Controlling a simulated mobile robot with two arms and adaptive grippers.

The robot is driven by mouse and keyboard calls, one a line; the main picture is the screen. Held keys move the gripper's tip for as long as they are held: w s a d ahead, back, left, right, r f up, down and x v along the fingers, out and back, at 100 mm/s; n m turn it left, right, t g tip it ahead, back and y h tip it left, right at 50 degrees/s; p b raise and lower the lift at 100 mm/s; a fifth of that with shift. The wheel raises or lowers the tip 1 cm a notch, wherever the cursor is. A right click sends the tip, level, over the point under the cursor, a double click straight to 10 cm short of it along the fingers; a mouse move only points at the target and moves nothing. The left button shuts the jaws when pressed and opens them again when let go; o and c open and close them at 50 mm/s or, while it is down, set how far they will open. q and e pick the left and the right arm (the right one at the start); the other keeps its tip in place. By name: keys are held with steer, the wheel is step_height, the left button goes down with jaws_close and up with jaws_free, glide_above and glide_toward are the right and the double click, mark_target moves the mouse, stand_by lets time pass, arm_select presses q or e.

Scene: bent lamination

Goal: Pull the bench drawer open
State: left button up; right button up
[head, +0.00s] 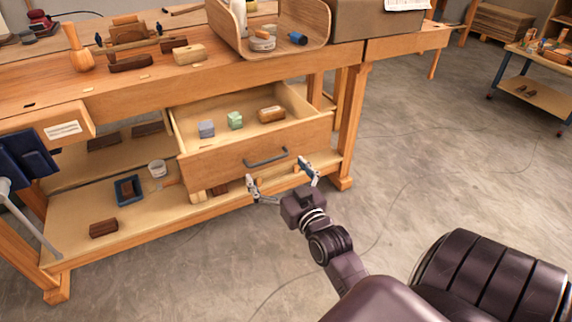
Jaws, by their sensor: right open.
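The bench drawer (222,172) stands out from under the wooden bench (130,72), with its inside showing. The dark bar handle (266,157) is on the drawer's front. My right gripper (282,180) is open and empty, just in front of and below the handle in the picture. Its fingers are spread apart and seem clear of the handle; the exact gap is hard to tell. My left gripper is not in view.
A bent wooden tray (321,25) with bottles and jars, a mallet (77,50) and several wooden blocks are on the bench top. A lower shelf (150,215) holds a cup and a blue frame. A blue vise (22,160) is at left. The floor (430,170) at right is open.

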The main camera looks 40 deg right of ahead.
steer(key=v, duration=0.7)
steer(key=shift+s+a, duration=0.15)
steer(key=shift+s, duration=0.2)
